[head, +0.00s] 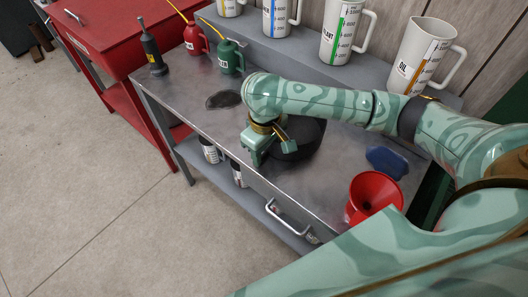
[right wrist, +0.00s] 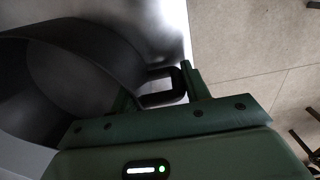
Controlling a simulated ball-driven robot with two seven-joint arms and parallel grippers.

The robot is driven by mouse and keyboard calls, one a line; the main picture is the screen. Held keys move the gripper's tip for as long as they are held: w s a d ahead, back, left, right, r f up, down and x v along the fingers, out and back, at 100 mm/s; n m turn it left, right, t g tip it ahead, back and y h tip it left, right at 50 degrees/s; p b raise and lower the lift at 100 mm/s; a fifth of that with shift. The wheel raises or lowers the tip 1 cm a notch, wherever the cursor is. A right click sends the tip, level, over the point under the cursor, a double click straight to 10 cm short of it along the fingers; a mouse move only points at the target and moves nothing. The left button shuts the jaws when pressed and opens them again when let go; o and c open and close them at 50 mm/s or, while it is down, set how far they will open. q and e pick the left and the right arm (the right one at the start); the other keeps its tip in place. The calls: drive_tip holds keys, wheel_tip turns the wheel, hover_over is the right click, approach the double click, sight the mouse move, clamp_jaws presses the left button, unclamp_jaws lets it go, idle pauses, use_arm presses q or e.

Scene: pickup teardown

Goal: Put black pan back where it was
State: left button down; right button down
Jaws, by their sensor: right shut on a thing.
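The black pan (head: 298,141) is at the middle of the grey metal workbench (head: 328,190), partly hidden under my right arm. In the right wrist view the round pan (right wrist: 75,70) fills the left side, and its loop handle (right wrist: 163,86) lies between the fingers. My right gripper (head: 268,152) is shut on this handle at the pan's near left side; it also shows in the right wrist view (right wrist: 160,92). I cannot tell whether the pan touches the bench top. My left gripper is not in view.
A red funnel (head: 373,197) and a blue item (head: 386,162) are to the right. Red (head: 195,38) and green (head: 230,57) oil cans stand back left. Measuring jugs (head: 346,35) line the raised back shelf.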

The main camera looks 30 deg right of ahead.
drive_tip(key=shift+r, duration=0.1)
drive_tip(key=c, duration=0.7)
unclamp_jaws()
wheel_tip(320, 180, up, 12)
drive_tip(key=p, duration=0.7)
